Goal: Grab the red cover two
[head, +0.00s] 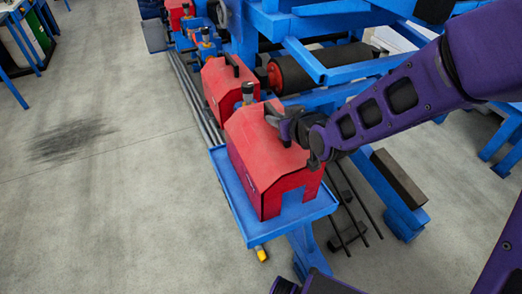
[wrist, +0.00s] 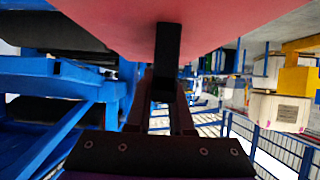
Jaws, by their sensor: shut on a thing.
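The nearest red cover (head: 258,165) is a box-like hood with a sloped top and a notch in its front lower edge. It sits on the blue tray (head: 237,205) at the end of the machine. My gripper (head: 284,122) reaches in from the right and is shut on the black handle on top of this cover. In the wrist view the cover's red surface (wrist: 200,22) fills the top, and the black handle (wrist: 168,55) runs down between my gripper's fingers (wrist: 165,98). A second red cover (head: 222,85) with its own black handle stands just behind.
Another red part (head: 177,14) stands farther back along the machine. A dark roller (head: 320,68) and blue frame beams lie to the right, under and behind my arm. A dark block (head: 400,178) rests on a blue beam. The grey floor (head: 110,200) on the left is open.

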